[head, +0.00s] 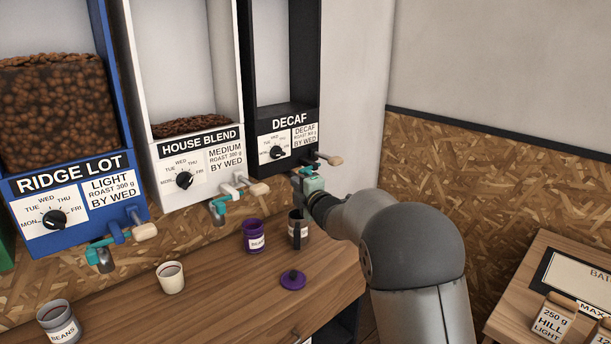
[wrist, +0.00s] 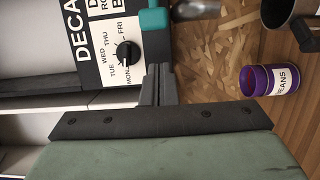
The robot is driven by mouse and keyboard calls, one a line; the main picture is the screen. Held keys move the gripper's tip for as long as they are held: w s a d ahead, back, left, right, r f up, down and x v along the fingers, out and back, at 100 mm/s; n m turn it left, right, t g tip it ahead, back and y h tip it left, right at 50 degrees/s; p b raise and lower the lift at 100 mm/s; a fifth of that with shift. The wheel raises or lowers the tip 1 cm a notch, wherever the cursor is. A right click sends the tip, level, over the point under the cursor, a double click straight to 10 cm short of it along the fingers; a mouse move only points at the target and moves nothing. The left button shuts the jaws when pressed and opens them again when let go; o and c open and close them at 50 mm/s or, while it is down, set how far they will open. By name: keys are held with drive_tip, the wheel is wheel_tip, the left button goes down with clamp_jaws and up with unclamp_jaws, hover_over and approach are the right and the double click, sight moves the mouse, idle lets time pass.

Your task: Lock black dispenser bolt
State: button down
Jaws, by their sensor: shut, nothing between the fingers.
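The black DECAF dispenser (head: 283,138) hangs at the right of the row. Its bolt ends in a pale wooden knob (head: 333,160) at the lower right of its front. My gripper (head: 302,178) is just below the dispenser's front, shut and empty, and partly covers the bolt area. In the wrist view my closed fingers (wrist: 156,84) point at the lower front, beside the day dial (wrist: 128,53). A teal part (wrist: 153,18) of the dispenser lies past the fingertips. I cannot tell whether the fingers touch anything, nor how far the bolt is slid.
The white HOUSE BLEND (head: 193,162) and blue RIDGE LOT (head: 72,195) dispensers hang to the left. On the wooden counter (head: 215,290) stand a purple BEANS tin (head: 253,238), a dark mug (head: 297,232), a white cup (head: 171,278) and a purple lid (head: 292,280).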

drive_tip(key=shift+w+d+r+p, duration=0.1)
drive_tip(key=shift+w+d+p, duration=0.25)
drive_tip(key=shift+w+d, duration=0.65)
drive_tip(key=shift+s+d, duration=0.1)
drive_tip(key=w+d, duration=0.2)
drive_tip(key=shift+w+d+b, duration=0.35)
drive_tip(key=shift+w+d, duration=0.05)
drive_tip(key=s+d+b, duration=0.2)
drive_tip(key=s+b, duration=0.4)
drive_tip(key=s, duration=0.5)
drive_tip(key=shift+s+d, duration=0.15)
drive_tip(key=shift+s, duration=0.05)
